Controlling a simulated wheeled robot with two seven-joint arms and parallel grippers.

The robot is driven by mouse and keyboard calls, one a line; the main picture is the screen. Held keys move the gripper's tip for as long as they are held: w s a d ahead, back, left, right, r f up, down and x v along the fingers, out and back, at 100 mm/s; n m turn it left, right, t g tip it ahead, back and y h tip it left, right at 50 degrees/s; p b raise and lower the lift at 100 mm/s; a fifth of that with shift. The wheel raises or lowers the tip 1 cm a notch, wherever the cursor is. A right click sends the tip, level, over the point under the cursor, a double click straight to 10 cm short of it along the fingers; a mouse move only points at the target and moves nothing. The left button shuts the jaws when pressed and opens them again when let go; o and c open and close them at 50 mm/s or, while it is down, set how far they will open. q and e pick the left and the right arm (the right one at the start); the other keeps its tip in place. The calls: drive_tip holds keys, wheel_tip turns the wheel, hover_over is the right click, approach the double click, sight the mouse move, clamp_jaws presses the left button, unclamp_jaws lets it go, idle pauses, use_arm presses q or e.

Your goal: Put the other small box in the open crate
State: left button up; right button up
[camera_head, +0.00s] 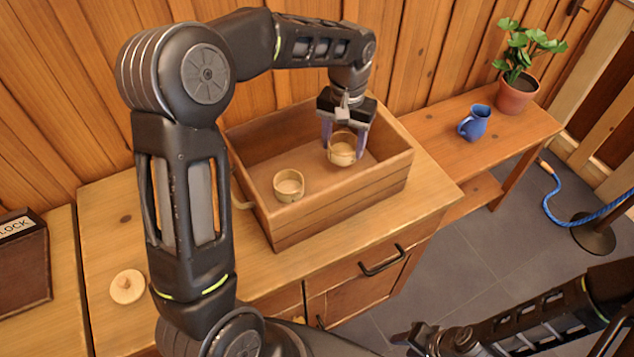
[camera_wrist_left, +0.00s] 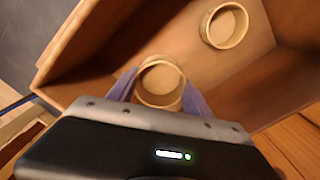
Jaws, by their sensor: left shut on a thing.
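The open crate (camera_head: 340,212) is a wooden box without a lid on the counter. One small round box (camera_head: 289,186), pale wood and open on top, stands on the crate floor toward the left; it also shows in the left wrist view (camera_wrist_left: 228,25). My left gripper (camera_head: 343,148) reaches down inside the crate. Its purple fingers are shut on the other small round box (camera_head: 342,153), one on each side, as the left wrist view also shows (camera_wrist_left: 160,84). I cannot tell whether this box touches the crate floor. My right gripper (camera_head: 420,340) is low at the right, away from the crate.
A round wooden lid with a knob (camera_head: 127,286) lies on the counter at the left. A dark box (camera_head: 22,262) stands at the far left. A blue jug (camera_head: 474,123) and a potted plant (camera_head: 516,92) stand on the bench at the right.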

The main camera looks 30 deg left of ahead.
use_arm(q)
drive_tip(key=s+a+r+m, duration=0.3)
drive_tip(key=s+a+m, duration=0.6)
drive_tip(key=s+m, duration=0.1)
drive_tip(key=shift+s+m+b, duration=0.15)
drive_tip(key=shift+m+b, duration=0.15)
drive_tip(key=shift+m, duration=0.6)
